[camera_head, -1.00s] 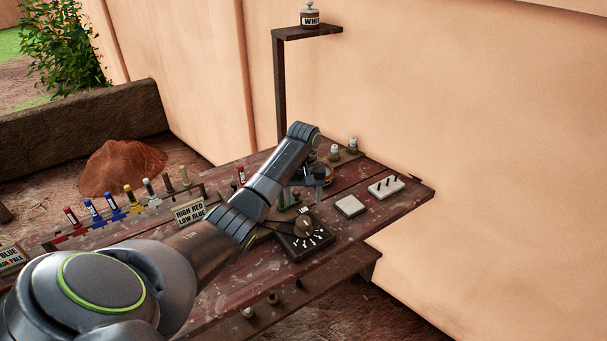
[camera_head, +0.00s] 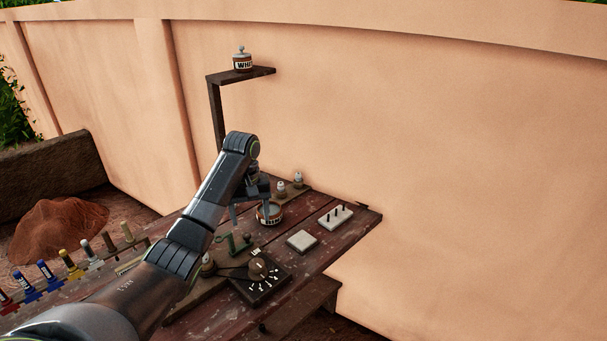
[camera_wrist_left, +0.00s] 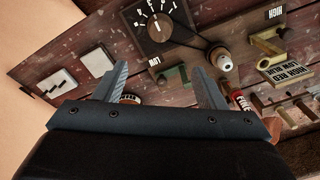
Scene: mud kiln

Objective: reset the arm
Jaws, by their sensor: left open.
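My left arm (camera_head: 206,205) comes in from the lower left of the head view and reaches over the wooden workbench. My left gripper (camera_head: 250,212) hangs above the bench, fingers pointing down, beside an open labelled jar (camera_head: 269,213). In the left wrist view the two fingers (camera_wrist_left: 160,88) stand wide apart with nothing held between them. The jar is mostly hidden behind the gripper there; only a bit of it (camera_wrist_left: 130,99) shows by one finger. My right gripper is not in view.
A dial box (camera_head: 262,282) and a green crank (camera_head: 234,244) lie near the gripper. A white tile (camera_head: 302,241) and a pegged block (camera_head: 335,217) are to the right. A shelf (camera_head: 262,73) holds a "WHI..." jar (camera_head: 242,62). Several coloured tubes stand at left.

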